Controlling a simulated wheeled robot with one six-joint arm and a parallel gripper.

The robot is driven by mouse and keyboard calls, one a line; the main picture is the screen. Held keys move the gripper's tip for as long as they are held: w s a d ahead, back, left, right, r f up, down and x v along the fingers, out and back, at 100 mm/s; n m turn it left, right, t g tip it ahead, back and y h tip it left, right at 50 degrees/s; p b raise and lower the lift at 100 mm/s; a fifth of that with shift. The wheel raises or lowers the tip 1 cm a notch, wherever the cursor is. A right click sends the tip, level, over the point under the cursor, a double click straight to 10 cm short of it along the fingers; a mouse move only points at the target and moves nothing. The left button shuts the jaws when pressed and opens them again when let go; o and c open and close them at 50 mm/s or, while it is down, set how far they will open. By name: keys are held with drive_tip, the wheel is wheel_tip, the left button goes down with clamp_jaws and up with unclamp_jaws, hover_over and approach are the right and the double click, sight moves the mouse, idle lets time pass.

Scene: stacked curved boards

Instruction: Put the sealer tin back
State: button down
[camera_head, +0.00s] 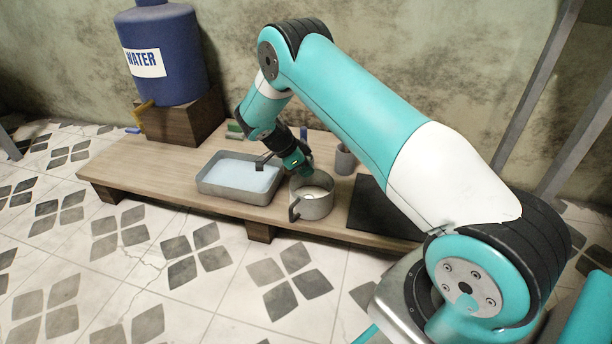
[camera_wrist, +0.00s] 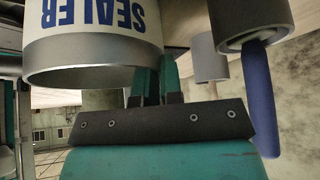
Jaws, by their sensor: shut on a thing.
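The sealer tin (camera_wrist: 92,62) fills the upper left of the wrist view. It is grey metal with a white band, and its blue SEALER lettering reads upside down there. The fingers of my gripper (camera_wrist: 153,84) are shut close together at the tin's rim, apparently on its wall; the exact contact is hidden. In the head view, my gripper (camera_head: 299,166) points down at the back rim of a grey, open pot with a side handle (camera_head: 314,206), apparently this tin. It is upright at the front of the low wooden platform (camera_head: 130,174). I cannot tell whether it touches the wood.
A grey tray of pale blue liquid (camera_head: 240,178) is close left of the pot. A grey cup (camera_head: 345,161) stands behind right, and a dark mat (camera_head: 378,209) lies to the right. A blue rod (camera_wrist: 259,100) shows in the wrist view. A water barrel (camera_head: 165,60) stands back left.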

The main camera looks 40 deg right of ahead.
drive_tip(key=shift+f, duration=0.45)
drive_tip(key=shift+r, duration=0.1)
drive_tip(key=c, duration=1.3)
unclamp_jaws()
drive_tip(key=shift+o, duration=0.2)
